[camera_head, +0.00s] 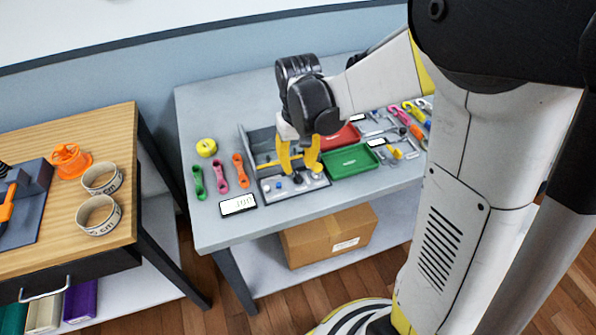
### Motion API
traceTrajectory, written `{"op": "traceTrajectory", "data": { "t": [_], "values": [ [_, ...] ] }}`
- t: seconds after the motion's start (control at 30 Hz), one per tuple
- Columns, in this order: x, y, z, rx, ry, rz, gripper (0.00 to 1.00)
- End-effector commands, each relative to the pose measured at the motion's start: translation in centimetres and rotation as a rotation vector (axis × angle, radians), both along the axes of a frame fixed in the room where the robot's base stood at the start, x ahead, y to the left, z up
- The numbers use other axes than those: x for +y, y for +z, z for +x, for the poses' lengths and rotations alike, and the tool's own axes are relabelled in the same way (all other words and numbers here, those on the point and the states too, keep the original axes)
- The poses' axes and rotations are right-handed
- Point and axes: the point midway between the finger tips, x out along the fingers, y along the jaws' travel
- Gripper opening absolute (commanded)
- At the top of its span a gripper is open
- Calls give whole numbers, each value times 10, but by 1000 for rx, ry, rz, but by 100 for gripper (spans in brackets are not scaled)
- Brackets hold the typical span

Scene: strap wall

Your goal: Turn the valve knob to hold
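A grey panel (268,193) lies near the front of the grey table, with small knobs and buttons on it. A small dark knob (298,179) shows on the panel below my gripper. I cannot read which knob is the valve knob, nor its markings. My gripper (299,170) points down over the panel's back part. Its two yellow fingers are apart, with a gap between them and nothing visibly held. The fingertips are close to the dark knob; I cannot tell whether they touch it. A small blue knob or button (281,187) shows left of them.
Coloured straps and a white display card (238,204) lie left. A wooden table (60,245) holds an orange wheel-like part (70,160) and two rings.

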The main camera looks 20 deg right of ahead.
Motion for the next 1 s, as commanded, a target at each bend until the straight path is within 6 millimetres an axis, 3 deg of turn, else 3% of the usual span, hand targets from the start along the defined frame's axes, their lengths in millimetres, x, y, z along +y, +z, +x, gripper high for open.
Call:
{"op": "traceTrajectory", "data": {
  "t": [0.23,0.83,1.0],
  "values": [
    [1,30,0,0,1,0,32],
    [1,36,-1,-2,1,1,32],
    [0,54,-14,-60,-1,1,32]
  ]
}}
